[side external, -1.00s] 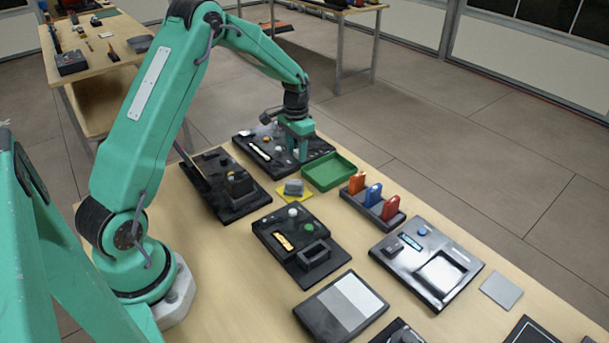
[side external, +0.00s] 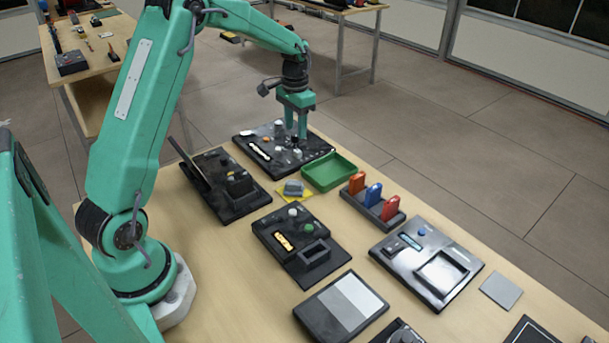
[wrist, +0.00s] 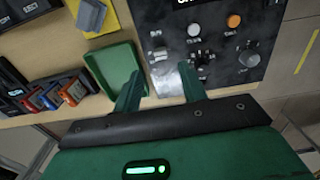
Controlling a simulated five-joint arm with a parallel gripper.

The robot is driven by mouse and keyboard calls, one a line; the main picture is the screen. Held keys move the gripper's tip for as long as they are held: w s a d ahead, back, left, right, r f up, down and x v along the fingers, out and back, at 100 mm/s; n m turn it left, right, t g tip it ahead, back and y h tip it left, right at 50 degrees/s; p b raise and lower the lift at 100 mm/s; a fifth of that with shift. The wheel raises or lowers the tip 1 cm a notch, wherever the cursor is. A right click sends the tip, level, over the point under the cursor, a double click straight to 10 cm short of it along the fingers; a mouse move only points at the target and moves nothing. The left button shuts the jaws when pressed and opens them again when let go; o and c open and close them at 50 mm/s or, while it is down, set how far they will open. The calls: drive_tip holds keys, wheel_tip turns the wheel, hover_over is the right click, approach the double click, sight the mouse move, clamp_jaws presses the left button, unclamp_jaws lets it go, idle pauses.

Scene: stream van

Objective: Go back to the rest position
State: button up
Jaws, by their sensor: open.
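My gripper (side external: 296,134) is teal and points down over the black control panel (side external: 262,150) at the far end of the bench. In the wrist view my gripper (wrist: 160,88) has its two fingers apart with nothing held between them. The panel (wrist: 228,80) lies beyond the fingers there, with an orange button (wrist: 234,21), a grey knob (wrist: 249,57), and small switches close to the fingertips. The fingertips look to be above the panel; exact clearance cannot be told.
A green tray (side external: 329,171) sits right beside the panel. A rack with orange, blue and red pieces (side external: 372,201), a grey block on a yellow pad (side external: 294,188) and several dark devices (side external: 300,245) stand nearer on the bench. The air above the bench is clear.

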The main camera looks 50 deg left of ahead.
idle(0.3)
drive_tip(key=s+d+r+t, duration=0.3)
drive_tip(key=s+d+r, duration=0.7)
drive_tip(key=r, duration=0.3)
drive_tip(key=s+d+t, duration=0.1)
drive_tip(key=s+d, duration=0.2)
drive_tip(key=s, duration=0.5)
drive_tip(key=s+d+r+t, duration=0.1)
drive_tip(key=s+d, duration=0.3)
drive_tip(key=s, duration=0.4)
drive_tip(key=shift+d+r+t, duration=0.15)
drive_tip(key=shift+r+t, duration=0.1)
drive_tip(key=shift+t, duration=0.05)
idle(1.2)
